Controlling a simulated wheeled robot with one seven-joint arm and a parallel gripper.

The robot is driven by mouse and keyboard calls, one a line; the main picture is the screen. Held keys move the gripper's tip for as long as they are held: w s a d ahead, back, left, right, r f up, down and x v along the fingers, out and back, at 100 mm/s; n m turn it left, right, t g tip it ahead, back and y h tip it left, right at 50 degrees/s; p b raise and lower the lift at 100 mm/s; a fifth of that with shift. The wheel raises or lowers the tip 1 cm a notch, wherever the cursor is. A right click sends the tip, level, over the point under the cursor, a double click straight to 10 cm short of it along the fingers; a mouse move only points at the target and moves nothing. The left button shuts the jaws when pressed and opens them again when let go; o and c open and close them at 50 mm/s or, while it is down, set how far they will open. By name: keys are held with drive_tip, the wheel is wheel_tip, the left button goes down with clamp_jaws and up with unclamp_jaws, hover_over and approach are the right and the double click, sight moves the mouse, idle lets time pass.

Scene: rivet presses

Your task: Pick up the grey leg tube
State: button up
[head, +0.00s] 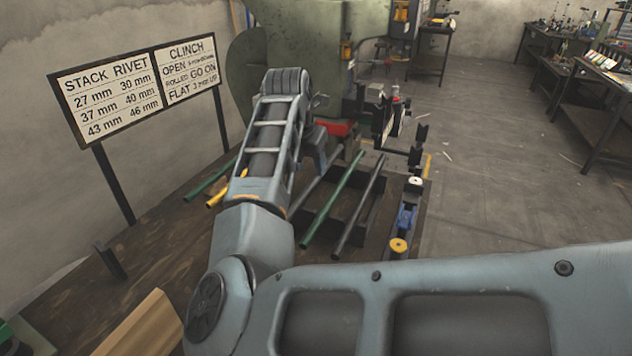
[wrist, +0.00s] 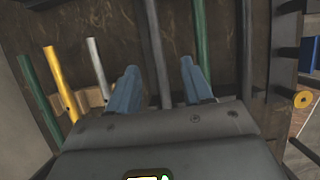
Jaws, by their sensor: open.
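My gripper (wrist: 159,67) is open in the wrist view, its two blue fingers apart. A grey tube (wrist: 156,40) runs lengthwise in line with the gap between the fingers; I cannot tell whether the fingertips are level with it. It also shows in the head view (head: 307,192), partly behind my arm. A paler, whitish-grey tube (wrist: 97,66) lies left of the fingers beside a yellow tube. A darker grey tube (head: 360,210) lies at the right of the row in the head view. Nothing is held.
Green tubes (head: 333,197) (wrist: 202,35) and a yellow tube (wrist: 61,85) lie close beside the grey ones. A dark rack (head: 340,228) bears several tubes. A green press (head: 315,30) stands behind, a lettered sign (head: 135,83) at left, and a blue-and-yellow fixture (head: 405,218) at right.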

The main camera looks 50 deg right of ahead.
sight(312, 182)
drive_tip(key=shift+a+p+x, duration=0.15)
drive_tip(key=shift+p+x, duration=0.05)
drive_tip(key=shift+x, duration=1.3)
drive_tip(key=shift+a+p+x, duration=0.1)
drive_tip(key=shift+p+x, duration=0.1)
drive_tip(key=shift+x, duration=1.3)
drive_tip(key=shift+w+f, duration=0.1)
drive_tip(key=shift+w, duration=0.05)
clamp_jaws()
